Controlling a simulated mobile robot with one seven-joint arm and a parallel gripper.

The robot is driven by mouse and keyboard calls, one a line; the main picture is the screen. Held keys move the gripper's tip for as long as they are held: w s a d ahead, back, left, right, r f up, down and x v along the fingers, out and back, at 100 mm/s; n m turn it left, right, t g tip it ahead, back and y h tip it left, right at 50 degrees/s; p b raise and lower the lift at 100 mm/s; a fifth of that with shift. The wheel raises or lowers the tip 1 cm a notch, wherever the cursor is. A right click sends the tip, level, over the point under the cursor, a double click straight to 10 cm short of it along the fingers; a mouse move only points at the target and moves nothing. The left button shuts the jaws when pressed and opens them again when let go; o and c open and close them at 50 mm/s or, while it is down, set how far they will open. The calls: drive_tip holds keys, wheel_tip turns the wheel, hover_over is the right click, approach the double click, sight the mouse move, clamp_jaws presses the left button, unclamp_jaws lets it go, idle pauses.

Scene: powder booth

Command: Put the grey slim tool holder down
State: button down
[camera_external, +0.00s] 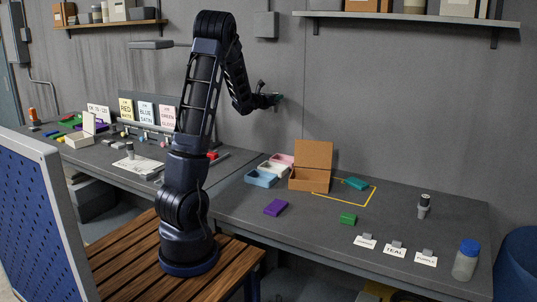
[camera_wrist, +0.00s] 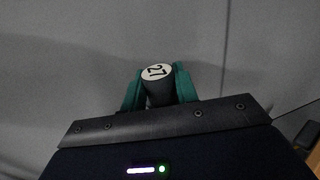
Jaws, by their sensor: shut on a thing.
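My gripper (camera_external: 274,98) is raised in front of the grey back wall, well above the benches. The wrist view shows its two green fingers (camera_wrist: 157,88) shut on a dark grey cylindrical tool holder (camera_wrist: 160,93). The holder's round pale end bears the number 27 and faces the wrist camera. Its far end is hidden, and in the outside view the holder is too small to make out clearly at the gripper.
A similar holder (camera_external: 424,207) stands upright on the right bench (camera_external: 395,205). Also there are a cardboard box (camera_external: 310,180), small trays (camera_external: 262,178), coloured blocks (camera_external: 276,207), a yellow outline (camera_external: 330,196), label cards (camera_external: 395,249) and a blue-lidded jar (camera_external: 466,262). Bare surface lies between them.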

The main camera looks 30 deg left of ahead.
drive_tip(key=s+a+f+n+y, duration=0.1)
drive_tip(key=a+f+n+y, duration=0.2)
drive_tip(key=a, duration=0.6)
drive_tip(key=s+a+f+n+y, duration=0.1)
drive_tip(key=s+a+f+y, duration=0.3)
drive_tip(key=a, duration=0.6)
drive_tip(key=s+a+f+n+g+y, duration=0.1)
drive_tip(key=s+a+n+y, duration=0.15)
drive_tip(key=a, duration=0.55)
drive_tip(key=s+a+f+n+y, duration=0.15)
drive_tip(key=s+a, duration=0.25)
drive_tip(key=a, duration=0.4)
drive_tip(key=s+a+r+n+g+y, duration=0.2)
drive_tip(key=s+a+r+y, duration=0.2)
drive_tip(key=s+a, duration=0.5)
drive_tip(key=shift+s+a+r+n+g+y, duration=0.3)
drive_tip(key=shift+a+r+g, duration=0.1)
drive_tip(key=shift+a, duration=0.35)
